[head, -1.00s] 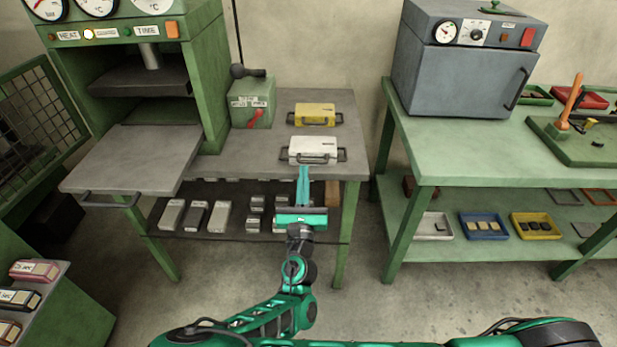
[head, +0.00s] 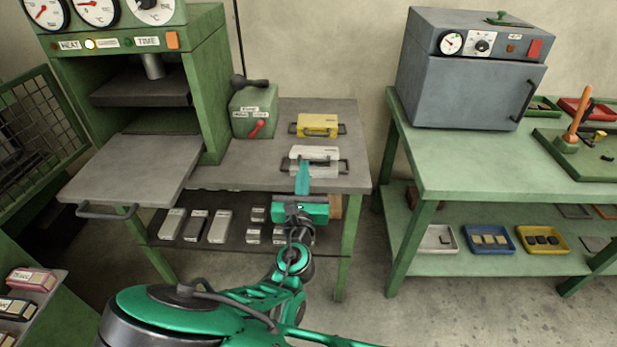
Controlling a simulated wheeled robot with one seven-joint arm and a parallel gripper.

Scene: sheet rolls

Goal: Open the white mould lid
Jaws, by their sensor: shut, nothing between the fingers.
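The white mould (head: 328,154) lies on the grey bench top (head: 250,165) near its front edge, with dark handles at its left and right sides. Its lid looks shut. My gripper (head: 302,166) is shut and empty. Its teal fingers point away from me and overlap the front of the white mould in the head view. They hide part of the mould's front, and I cannot tell whether they touch it.
A yellow mould (head: 318,121) lies just behind the white one. A green pump box (head: 252,108) with a red lever stands to the left, next to the green press (head: 205,80). A grey oven (head: 470,85) stands on the green table to the right. Several grey blocks lie on the lower shelf.

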